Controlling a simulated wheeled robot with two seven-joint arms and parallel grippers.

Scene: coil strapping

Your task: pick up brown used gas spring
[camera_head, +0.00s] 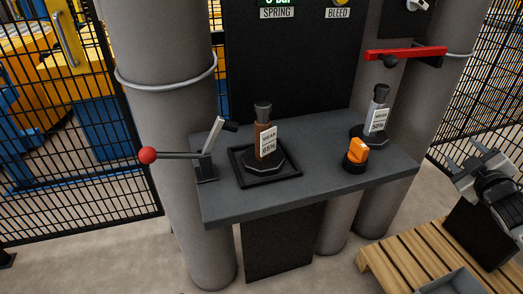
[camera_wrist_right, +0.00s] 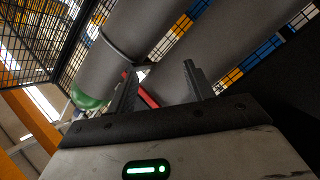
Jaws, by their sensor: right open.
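The brown used gas spring (camera_head: 265,139) stands upright in a black square tray (camera_head: 286,181) on the grey shelf. It has a dark cap and a white label reading "WEAR 65%". My right gripper (camera_head: 464,154) is at the right edge of the head view, well to the right of the shelf. Its two fingers (camera_wrist_right: 160,82) show apart and empty in the right wrist view. The brown spring does not show in the wrist view. My left gripper is in neither view.
A grey gas spring (camera_head: 377,115) stands at the shelf's back right, behind an orange knob (camera_head: 357,151). A red-ball lever (camera_head: 148,155) juts from the shelf's left. A red bar (camera_head: 405,53) hangs above right. A wooden pallet (camera_head: 385,260) lies below right.

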